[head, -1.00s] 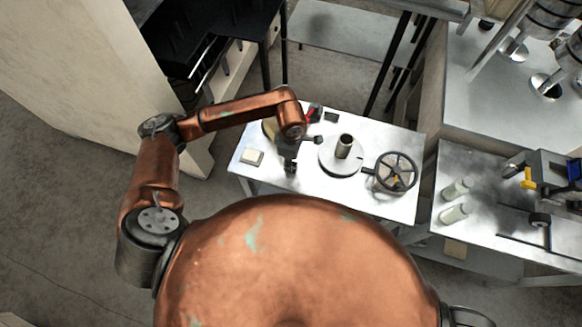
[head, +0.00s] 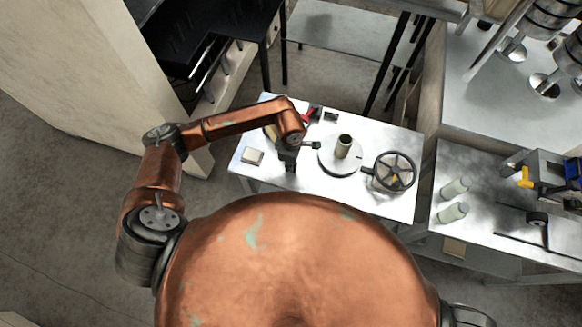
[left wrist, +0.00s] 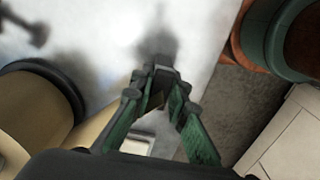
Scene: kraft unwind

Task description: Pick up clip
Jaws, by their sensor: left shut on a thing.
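My left gripper (head: 290,166) is over the left part of the metal work table, its hand seen from above. In the left wrist view the green-sided fingers of the left gripper (left wrist: 161,80) come together and are shut on a small dark thing, which looks like the clip (left wrist: 161,62). Most of the clip is hidden between the fingertips, and its shape is not clear. A dark blurred shadow lies on the pale tabletop beyond it. In the head view I cannot make out the clip under the hand. My right gripper is out of view.
On the table (head: 395,210) stand a round plate with a dark cylinder (head: 344,146), a spoked handwheel (head: 396,171), a small pale block (head: 252,157), and a red item (head: 312,113) with a dark block (head: 331,116). Two pale bottles (head: 453,212) stand on the right-hand table.

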